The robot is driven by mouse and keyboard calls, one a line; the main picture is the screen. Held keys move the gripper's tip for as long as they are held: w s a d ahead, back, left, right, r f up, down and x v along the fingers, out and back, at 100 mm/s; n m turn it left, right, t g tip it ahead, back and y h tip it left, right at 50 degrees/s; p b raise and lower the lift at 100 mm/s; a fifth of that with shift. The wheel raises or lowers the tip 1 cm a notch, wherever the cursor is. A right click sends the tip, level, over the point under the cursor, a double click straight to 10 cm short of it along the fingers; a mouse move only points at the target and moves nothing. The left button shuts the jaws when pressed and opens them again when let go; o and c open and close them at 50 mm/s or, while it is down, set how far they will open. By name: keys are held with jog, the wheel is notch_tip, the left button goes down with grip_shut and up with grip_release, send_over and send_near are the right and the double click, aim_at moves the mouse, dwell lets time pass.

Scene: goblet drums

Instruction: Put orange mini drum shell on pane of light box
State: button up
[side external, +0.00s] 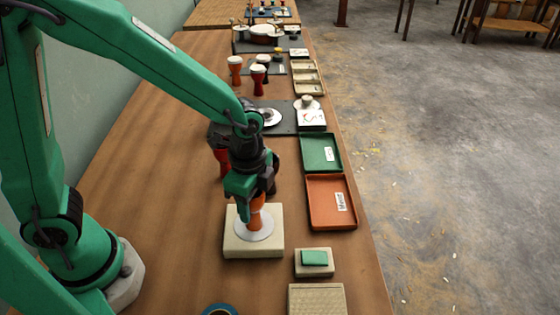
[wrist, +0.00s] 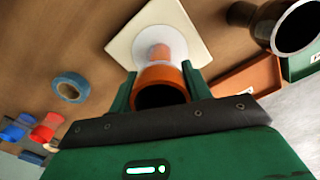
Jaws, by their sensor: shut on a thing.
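The orange mini drum shell (side external: 256,218) stands about upright over the round white pane (side external: 267,231) of the cream light box (side external: 235,248). My gripper (side external: 253,194) is shut on its upper part from above. In the wrist view the shell (wrist: 161,77) sits between the two green jaws (wrist: 161,86), its dark open mouth facing the camera. Its paler lower end lies over the white pane (wrist: 134,53), well inside the light box edge (wrist: 190,17). I cannot tell whether its foot touches the pane.
An orange tray (side external: 320,218) and a green tray (side external: 318,150) lie to the right, near the table edge. A small block with a green pad (side external: 314,258) is close in front. A blue tape roll (wrist: 70,88) lies nearby. A dark-mouthed drum (wrist: 298,25) stands close to the box.

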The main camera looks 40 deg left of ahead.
jog(key=o, duration=1)
jog(key=shift+r, duration=0.1)
notch_tip(320, 180, up, 12)
jog(key=shift+r, duration=0.1)
jog(key=shift+a, duration=0.1)
dwell(0.4)
jog(key=shift+s+a+r+n, duration=0.2)
jog(key=shift+a+r+n, duration=0.1)
jog(key=shift+a+n, duration=0.2)
jog(key=shift+s+a+r+n+t, duration=0.55)
jog(key=shift+s+a+n+t, duration=0.6)
jog(key=shift+a+n, duration=1)
jog(key=shift+s+a+r+n+t, duration=0.65)
jog(key=shift+s+a+n, duration=0.85)
jog(key=shift+a+n, duration=0.65)
jog(key=shift+s+a+r+n+t, duration=0.45)
jog(key=shift+s+a+n+t, duration=0.75)
jog(key=shift+a+n, duration=0.95)
